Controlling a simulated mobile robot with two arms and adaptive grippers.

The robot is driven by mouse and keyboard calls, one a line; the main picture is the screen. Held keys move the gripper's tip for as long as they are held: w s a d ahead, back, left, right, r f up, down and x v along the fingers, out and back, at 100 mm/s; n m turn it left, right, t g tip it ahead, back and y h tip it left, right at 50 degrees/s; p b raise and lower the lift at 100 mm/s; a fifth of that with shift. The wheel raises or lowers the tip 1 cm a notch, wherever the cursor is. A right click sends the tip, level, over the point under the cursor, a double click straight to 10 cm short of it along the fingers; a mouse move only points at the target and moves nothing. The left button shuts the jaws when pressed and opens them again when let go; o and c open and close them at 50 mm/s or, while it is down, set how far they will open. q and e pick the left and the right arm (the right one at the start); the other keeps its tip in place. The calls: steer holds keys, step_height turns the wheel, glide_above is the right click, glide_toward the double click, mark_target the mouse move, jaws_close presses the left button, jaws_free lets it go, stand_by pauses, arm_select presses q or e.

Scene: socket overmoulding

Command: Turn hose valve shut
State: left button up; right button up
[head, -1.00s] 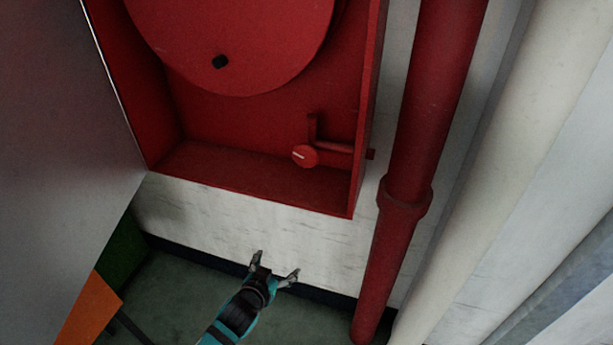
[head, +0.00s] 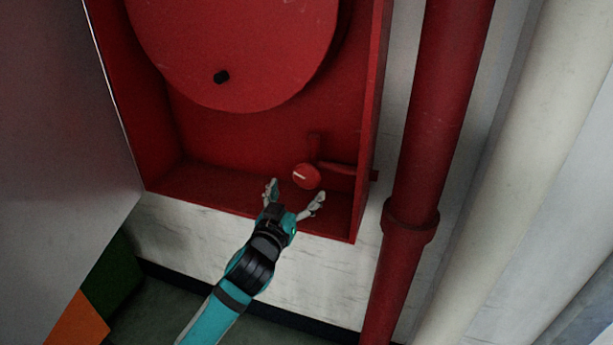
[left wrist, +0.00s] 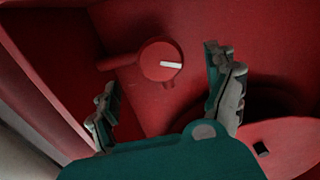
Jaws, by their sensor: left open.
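The hose valve is a round red knob (head: 306,176) with a white mark, low in the right part of the red cabinet. It also shows in the left wrist view (left wrist: 160,62), with the white mark pointing to the right. My left gripper (head: 296,192) is open at the cabinet's lower front, just below and in front of the knob. In the left wrist view the knob appears between and beyond the two fingers (left wrist: 165,88), and the gripper holds nothing. Red pipes join the knob on its right and above. My right gripper is not in view.
The open red cabinet (head: 205,180) holds a large red hose reel (head: 235,45) above left of the knob. The cabinet's right wall (head: 368,130) stands close to the knob. A thick red pipe (head: 430,130) and pale pipes run outside right. A grey door panel (head: 60,150) is at the left.

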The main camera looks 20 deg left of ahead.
mark_target(305, 180)
arm_select(q)
steer(key=w, duration=0.7)
steer(key=shift+w+d, duration=0.1)
steer(key=shift+d, duration=0.05)
steer(key=c, duration=1.2)
